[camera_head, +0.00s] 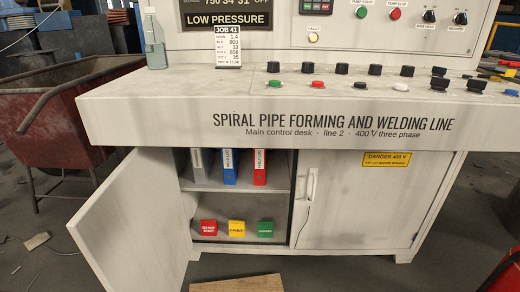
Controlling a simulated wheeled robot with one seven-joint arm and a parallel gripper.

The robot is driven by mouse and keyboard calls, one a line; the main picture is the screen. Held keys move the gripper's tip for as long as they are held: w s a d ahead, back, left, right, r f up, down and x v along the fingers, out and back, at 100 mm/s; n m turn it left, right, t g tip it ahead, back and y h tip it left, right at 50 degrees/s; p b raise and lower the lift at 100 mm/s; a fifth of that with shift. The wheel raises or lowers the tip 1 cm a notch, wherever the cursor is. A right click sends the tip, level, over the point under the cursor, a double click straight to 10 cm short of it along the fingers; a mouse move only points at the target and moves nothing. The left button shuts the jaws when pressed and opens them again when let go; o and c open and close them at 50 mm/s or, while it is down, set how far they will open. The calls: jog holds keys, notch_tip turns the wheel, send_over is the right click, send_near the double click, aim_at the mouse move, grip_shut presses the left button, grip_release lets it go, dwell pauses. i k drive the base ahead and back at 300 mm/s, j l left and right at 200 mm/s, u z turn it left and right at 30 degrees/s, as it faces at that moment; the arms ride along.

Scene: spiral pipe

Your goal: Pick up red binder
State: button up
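The red binder (260,167) stands upright on the upper shelf inside the open cabinet under the control desk. Its spine with a white label faces out, and its top is cut off from view by the desk's front edge. A blue binder (230,167) stands to its left, and a grey binder (198,164) stands left of the blue one. There is a small gap between the red binder and the cabinet's centre post. My gripper is not in view.
The left cabinet door (135,225) hangs open toward the front left; the right door (350,200) is closed. Red, yellow (237,228) and green small items stand on the lower shelf. A wooden board (237,284) lies on the floor in front. A red cart (60,120) stands at left.

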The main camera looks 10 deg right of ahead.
aim_at(259, 155)
jog(key=i+j+z, duration=0.15)
jog(key=i+j, duration=0.3)
jog(key=i+j+z, duration=0.2)
jog(key=i+j, duration=0.2)
jog(key=i+j+z, duration=0.15)
jog(key=i+j, duration=0.25)
jog(key=j, duration=0.25)
